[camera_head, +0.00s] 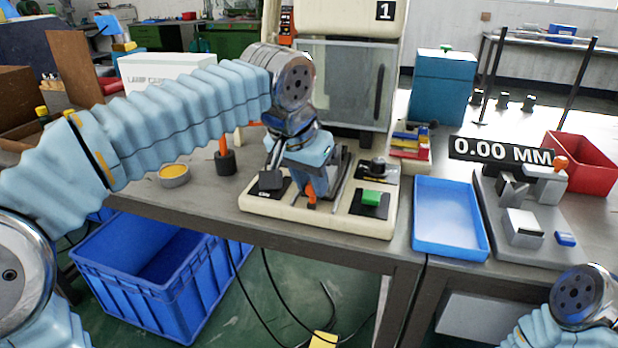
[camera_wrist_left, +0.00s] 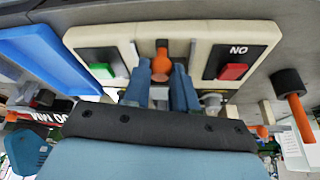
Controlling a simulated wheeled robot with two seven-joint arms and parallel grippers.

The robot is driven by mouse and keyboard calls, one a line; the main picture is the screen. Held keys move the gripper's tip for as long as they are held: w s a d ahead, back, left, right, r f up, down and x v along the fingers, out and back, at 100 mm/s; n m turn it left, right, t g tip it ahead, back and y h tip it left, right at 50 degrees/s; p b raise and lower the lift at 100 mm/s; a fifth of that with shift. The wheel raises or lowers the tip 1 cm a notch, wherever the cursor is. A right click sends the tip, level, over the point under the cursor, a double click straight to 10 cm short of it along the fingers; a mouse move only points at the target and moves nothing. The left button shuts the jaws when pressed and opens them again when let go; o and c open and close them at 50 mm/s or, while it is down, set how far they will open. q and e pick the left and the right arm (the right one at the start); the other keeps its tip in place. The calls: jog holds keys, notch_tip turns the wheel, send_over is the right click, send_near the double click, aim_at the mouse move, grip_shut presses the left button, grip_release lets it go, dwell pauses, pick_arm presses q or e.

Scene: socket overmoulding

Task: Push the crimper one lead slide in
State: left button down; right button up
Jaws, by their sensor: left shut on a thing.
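The crimper marked 1 (camera_head: 345,22) stands at the back middle of the table, with a clear panel on its front and a cream base (camera_head: 318,222). The orange knob of its lead slide (camera_wrist_left: 160,66) shows in the middle of the base's front edge. The knob also shows low under my gripper in the head view (camera_head: 311,196). My left gripper (camera_wrist_left: 161,78) is shut on the knob, one blue finger on each side. In the head view my left gripper (camera_head: 309,190) hides much of the slide. My right gripper is not in view; only part of that arm shows.
A green button (camera_head: 371,198) is right of the slide, and a red button (camera_wrist_left: 232,72) is on its other side. A blue tray (camera_head: 449,248), a gauge plate (camera_head: 535,250) and a red bin (camera_head: 585,170) are to the right. A blue crate (camera_head: 150,300) stands below.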

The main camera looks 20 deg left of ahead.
pick_arm(q)
jog(key=w+p, duration=0.1)
jog(key=w, duration=0.3)
jog(key=w+p, duration=0.2)
jog(key=w, duration=0.2)
jog(key=shift+d+r, duration=0.15)
jog(key=shift+w, duration=0.45)
jog(key=c, duration=0.9)
grip_release()
jog(key=v, duration=1.3)
jog(key=shift+s+r, duration=0.15)
jog(key=shift+r, duration=0.05)
